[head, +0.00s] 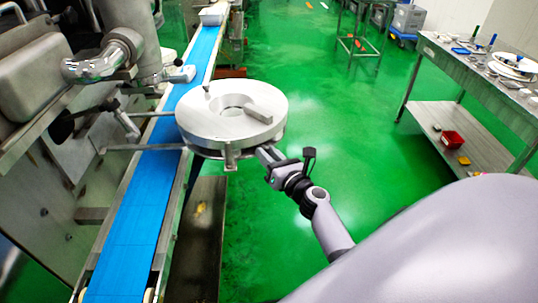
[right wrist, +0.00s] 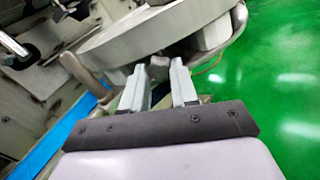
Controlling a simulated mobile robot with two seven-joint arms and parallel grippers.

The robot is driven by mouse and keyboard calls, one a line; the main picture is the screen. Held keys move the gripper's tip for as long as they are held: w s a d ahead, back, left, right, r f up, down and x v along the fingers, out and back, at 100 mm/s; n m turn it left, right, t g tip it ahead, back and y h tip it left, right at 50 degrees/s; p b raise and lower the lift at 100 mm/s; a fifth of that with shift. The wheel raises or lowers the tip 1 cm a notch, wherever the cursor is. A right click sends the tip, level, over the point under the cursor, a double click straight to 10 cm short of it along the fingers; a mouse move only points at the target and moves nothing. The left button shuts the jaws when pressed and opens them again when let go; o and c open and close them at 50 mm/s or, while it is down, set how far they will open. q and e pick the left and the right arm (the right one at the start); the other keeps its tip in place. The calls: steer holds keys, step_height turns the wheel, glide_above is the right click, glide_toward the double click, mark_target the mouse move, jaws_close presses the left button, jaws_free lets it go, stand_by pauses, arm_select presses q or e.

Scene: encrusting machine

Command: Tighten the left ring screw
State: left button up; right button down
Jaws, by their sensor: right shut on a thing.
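A round silver metal ring assembly (head: 190,127) with a raised centre and a flat bar on top sits above the blue conveyor's right edge. Its rim (right wrist: 140,35) fills the top of the right wrist view. My right gripper (head: 262,151) is at the near right underside of the rim. In the right wrist view its two fingers (right wrist: 159,70) are shut on a small grey ring screw (right wrist: 158,67) at the rim's lower edge, with the screw mostly hidden between them. My left gripper is not in view.
The blue conveyor belt (head: 130,225) runs along the left beside the grey machine (head: 30,75). Two metal rods (head: 140,147) hold the ring from the left. A steel table (head: 455,62) with small items stands at the right. Green floor (head: 330,110) is clear between.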

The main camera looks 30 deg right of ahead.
steer(key=shift+m, duration=0.4)
steer(key=c, duration=0.9)
jaws_free()
steer(key=shift+o, duration=0.2)
steer(key=s, duration=0.7)
steer(key=shift+s+a, duration=0.1)
steer(key=shift+a, duration=0.05)
